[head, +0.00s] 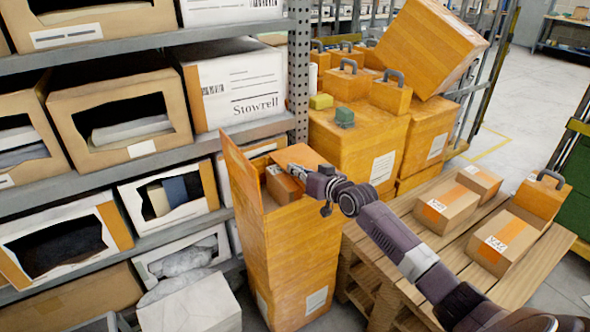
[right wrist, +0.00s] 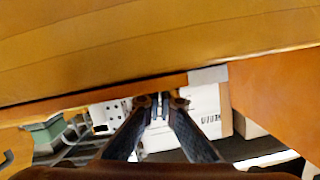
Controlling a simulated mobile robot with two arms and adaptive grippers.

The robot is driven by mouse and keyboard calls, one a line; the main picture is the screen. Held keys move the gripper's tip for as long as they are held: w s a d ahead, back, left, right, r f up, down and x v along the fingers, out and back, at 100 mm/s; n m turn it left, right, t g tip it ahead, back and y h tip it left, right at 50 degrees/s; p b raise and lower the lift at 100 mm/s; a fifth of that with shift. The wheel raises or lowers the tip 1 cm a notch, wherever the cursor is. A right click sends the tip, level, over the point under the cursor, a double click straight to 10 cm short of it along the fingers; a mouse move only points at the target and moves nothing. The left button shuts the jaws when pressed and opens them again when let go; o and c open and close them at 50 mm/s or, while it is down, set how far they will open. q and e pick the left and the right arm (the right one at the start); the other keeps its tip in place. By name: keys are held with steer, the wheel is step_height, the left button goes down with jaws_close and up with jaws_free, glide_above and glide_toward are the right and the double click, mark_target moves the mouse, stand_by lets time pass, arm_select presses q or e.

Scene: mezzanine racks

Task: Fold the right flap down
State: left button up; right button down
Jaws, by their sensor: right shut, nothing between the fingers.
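A tall orange box (head: 290,250) stands open at the end of the rack. Its left flap (head: 238,168) stands up. Another orange panel (head: 312,155) shows at the top behind my right gripper, which partly covers it; I cannot tell for sure whether it is the right flap. A small brown carton (head: 283,186) sits in the box opening. My right gripper (head: 294,168) is shut and empty over the opening, reaching in from the right. In the right wrist view its fingers (right wrist: 158,102) are together beneath a large, close orange surface (right wrist: 150,38).
A metal rack (head: 150,160) with bins is at left. Stacked orange boxes (head: 360,135) stand behind. A wooden pallet (head: 455,225) with several cartons is at right, under my right arm. A white box (head: 190,305) is at front left. Open floor lies at far right.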

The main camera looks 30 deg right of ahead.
steer(key=shift+f, duration=0.2)
steer(key=shift+s, duration=0.15)
arm_select(q)
steer(key=shift+s+a, duration=0.1)
steer(key=shift+s, duration=0.1)
arm_select(e)
steer(key=v, duration=1.2)
steer(key=shift+r, duration=0.3)
